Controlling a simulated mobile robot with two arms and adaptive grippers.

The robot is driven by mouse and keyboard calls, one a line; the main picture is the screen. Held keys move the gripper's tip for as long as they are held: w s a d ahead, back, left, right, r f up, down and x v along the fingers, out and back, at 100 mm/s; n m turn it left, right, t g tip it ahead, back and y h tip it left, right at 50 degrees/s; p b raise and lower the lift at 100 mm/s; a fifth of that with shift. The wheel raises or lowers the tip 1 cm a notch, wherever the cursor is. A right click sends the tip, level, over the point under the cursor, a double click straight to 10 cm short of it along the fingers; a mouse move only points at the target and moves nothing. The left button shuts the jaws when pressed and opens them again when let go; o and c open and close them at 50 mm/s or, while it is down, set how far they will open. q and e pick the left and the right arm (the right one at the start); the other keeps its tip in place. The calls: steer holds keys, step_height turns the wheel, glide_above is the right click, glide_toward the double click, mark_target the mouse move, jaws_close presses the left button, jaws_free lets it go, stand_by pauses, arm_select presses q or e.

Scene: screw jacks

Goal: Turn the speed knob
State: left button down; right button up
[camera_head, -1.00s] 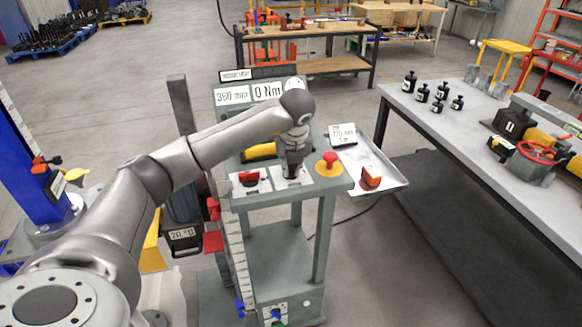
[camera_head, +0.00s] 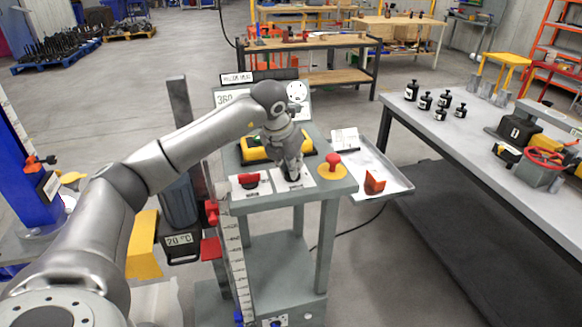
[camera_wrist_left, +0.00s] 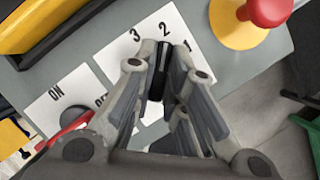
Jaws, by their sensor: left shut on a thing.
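The speed knob (camera_wrist_left: 157,82) is a small black knob on a white plate with the numbers 1, 2 and 3, in the left wrist view. My left gripper (camera_head: 291,172) reaches down over this plate (camera_head: 306,180) on top of the grey console. In the left wrist view the fingers of my left gripper (camera_wrist_left: 165,72) close around the knob, which stands between them. In the head view the gripper hides most of the knob. My right gripper is not in view.
A red switch (camera_head: 249,181) on an ON plate is left of the knob. A red mushroom button (camera_head: 333,160) on a yellow base is right of it. A yellow and black part (camera_head: 258,150) lies behind. A side tray (camera_head: 392,185) holds a red-orange block.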

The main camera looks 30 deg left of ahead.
arm_select(q)
steer(key=shift+f, duration=0.1)
stand_by(0.3)
steer(key=c, duration=1.5)
jaws_free()
steer(key=v, duration=1.2)
steer(key=shift+w, duration=0.15)
